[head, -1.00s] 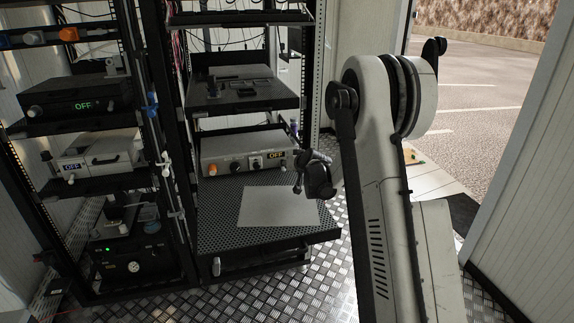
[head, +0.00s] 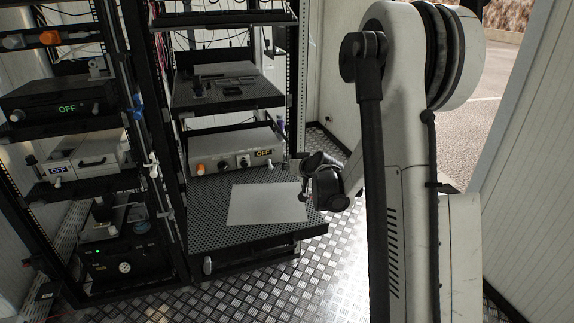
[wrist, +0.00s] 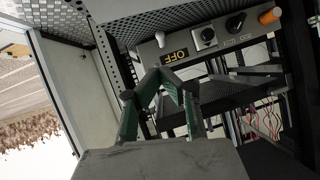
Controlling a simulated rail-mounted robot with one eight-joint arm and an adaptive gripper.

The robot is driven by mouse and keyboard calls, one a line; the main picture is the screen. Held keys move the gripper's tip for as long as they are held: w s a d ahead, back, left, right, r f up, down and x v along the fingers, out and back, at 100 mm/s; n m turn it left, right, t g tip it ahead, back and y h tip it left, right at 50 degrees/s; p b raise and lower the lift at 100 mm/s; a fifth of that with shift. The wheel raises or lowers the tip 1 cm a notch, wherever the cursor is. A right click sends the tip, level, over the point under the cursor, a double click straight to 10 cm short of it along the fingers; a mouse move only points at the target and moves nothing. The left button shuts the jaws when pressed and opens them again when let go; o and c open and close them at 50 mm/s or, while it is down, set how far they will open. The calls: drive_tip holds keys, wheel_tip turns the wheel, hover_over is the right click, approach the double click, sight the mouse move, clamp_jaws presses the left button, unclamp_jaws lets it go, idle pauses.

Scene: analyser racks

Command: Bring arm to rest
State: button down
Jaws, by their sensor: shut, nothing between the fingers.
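My arm (head: 405,190) stands folded in the right half of the head view, with its large elbow joint at the top. My gripper shows small beyond the arm in the head view, in front of the right rack and near the shelf's right edge. In the wrist view its two dark green fingers (wrist: 161,78) come together at the tips, shut and empty. No object is held. The arm hides part of the doorway and floor behind it in the head view.
The right rack holds a grey analyser (head: 235,149) reading OFF above a perforated shelf (head: 207,226) bearing a white sheet (head: 266,205). The left rack has a black unit (head: 60,103) and a white unit (head: 92,160), both OFF. Open chequered floor (head: 270,295) lies in front.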

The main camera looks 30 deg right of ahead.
idle(0.4)
drive_tip(key=s+a+r+n+g+y+p, duration=0.1)
drive_tip(key=s+a+r+n+g+p, duration=0.15)
drive_tip(key=s+a+r, duration=1.25)
drive_tip(key=s+a+g, duration=0.1)
drive_tip(key=s+a, duration=0.2)
drive_tip(key=s, duration=0.9)
drive_tip(key=s+a+g+p, duration=0.1)
drive_tip(key=s+a, duration=0.3)
drive_tip(key=s, duration=0.9)
drive_tip(key=shift+a+g+h+p, duration=0.3)
drive_tip(key=shift+g+h, duration=0.1)
drive_tip(key=shift+g, duration=0.05)
drive_tip(key=shift+r, duration=0.1)
